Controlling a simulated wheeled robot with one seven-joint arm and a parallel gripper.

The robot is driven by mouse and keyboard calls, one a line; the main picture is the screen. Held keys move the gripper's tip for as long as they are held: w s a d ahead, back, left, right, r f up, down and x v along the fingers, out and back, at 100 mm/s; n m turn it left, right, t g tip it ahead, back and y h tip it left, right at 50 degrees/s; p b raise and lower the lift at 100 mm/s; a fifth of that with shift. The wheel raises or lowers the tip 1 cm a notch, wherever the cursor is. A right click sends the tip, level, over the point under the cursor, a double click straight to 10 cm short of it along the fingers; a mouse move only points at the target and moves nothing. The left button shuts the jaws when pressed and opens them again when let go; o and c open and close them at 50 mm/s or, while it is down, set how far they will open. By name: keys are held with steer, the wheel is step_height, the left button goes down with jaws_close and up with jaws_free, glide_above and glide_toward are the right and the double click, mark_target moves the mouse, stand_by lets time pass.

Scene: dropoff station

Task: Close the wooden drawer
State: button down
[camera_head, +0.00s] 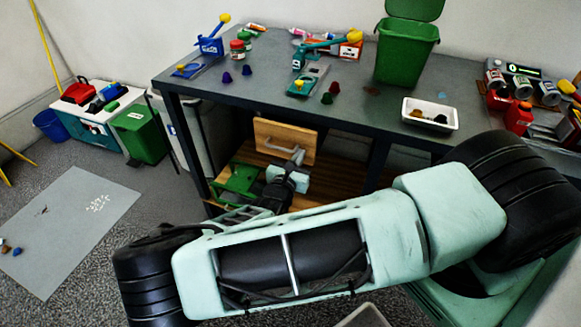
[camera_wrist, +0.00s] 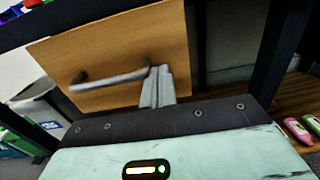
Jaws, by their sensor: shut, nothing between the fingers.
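The wooden drawer (camera_head: 270,133) shows its light brown front panel under the dark table, above a wooden shelf. The same front fills the upper left of the wrist view (camera_wrist: 115,40). A grey bar handle (camera_head: 281,151) runs across it; it also shows in the wrist view (camera_wrist: 105,80). My gripper (camera_head: 298,160) is in front of the panel. In the wrist view my fingers (camera_wrist: 160,75) are together and empty, at the right end of the handle. I cannot tell whether they touch the handle or panel. The drawer's sides are hidden, so its opening is unclear.
The dark table (camera_head: 340,108) overhangs the drawer, with its legs on both sides. A green object (camera_head: 238,180) lies on the wooden shelf (camera_head: 262,155) left of my gripper. Pink and green bottles (camera_wrist: 298,130) lie at the right in the wrist view.

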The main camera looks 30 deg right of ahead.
steer(key=x, duration=0.3)
steer(key=shift+p, duration=0.3)
steer(key=shift+d+r, duration=0.1)
